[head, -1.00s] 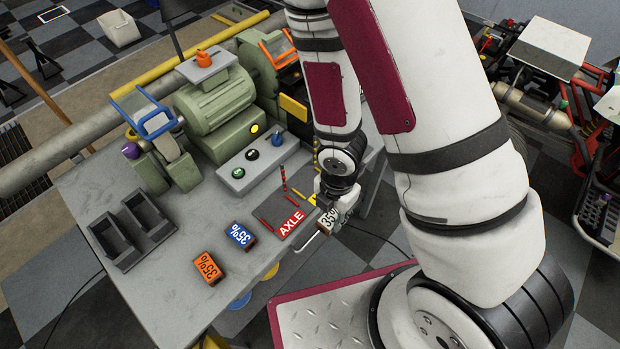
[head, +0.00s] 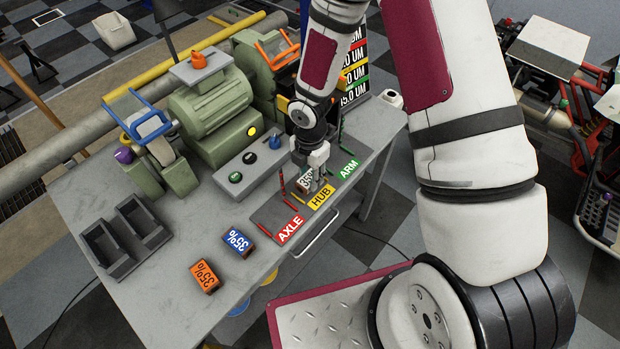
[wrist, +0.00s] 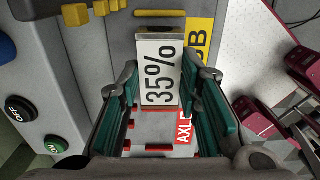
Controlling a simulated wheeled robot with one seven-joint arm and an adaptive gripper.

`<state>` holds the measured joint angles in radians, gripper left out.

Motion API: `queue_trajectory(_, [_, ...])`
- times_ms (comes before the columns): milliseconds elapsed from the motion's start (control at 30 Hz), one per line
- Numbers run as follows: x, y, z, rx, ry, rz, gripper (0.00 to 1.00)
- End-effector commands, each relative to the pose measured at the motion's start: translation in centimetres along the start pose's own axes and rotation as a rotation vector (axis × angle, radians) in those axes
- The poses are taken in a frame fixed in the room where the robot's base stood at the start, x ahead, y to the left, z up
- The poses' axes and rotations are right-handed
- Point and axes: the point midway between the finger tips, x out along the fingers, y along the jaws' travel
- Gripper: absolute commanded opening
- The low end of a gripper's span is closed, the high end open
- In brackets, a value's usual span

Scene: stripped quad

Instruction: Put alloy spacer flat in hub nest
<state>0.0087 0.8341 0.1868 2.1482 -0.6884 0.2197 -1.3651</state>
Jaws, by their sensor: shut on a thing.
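The alloy spacer, a pale block marked 35% (head: 303,182), is held in my gripper (head: 315,172) over the hub nest by the yellow HUB label (head: 320,196). In the wrist view the spacer (wrist: 158,72) is between the two teal finger pads of my gripper (wrist: 160,85), its marked face toward the camera. The HUB label (wrist: 200,45) shows beside it, partly hidden by a finger. The spacer and gripper cover most of the nest. I cannot tell whether the spacer touches the nest floor.
The AXLE nest label (head: 289,229) is to the left and the ARM label (head: 349,168) to the right. Blue (head: 237,242) and orange (head: 205,276) 35% blocks lie left. A button box (head: 248,158) stands behind.

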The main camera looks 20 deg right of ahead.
Motion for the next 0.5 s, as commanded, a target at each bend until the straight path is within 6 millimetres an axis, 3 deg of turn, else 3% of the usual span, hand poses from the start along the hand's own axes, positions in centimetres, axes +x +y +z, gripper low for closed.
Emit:
queue_trajectory(200, [1.9,0.0,-0.1,-0.001,-0.001,0.003,0.00])
queue_trajectory(500, [2.0,0.1,0.0,0.000,-0.001,0.003,0.00])
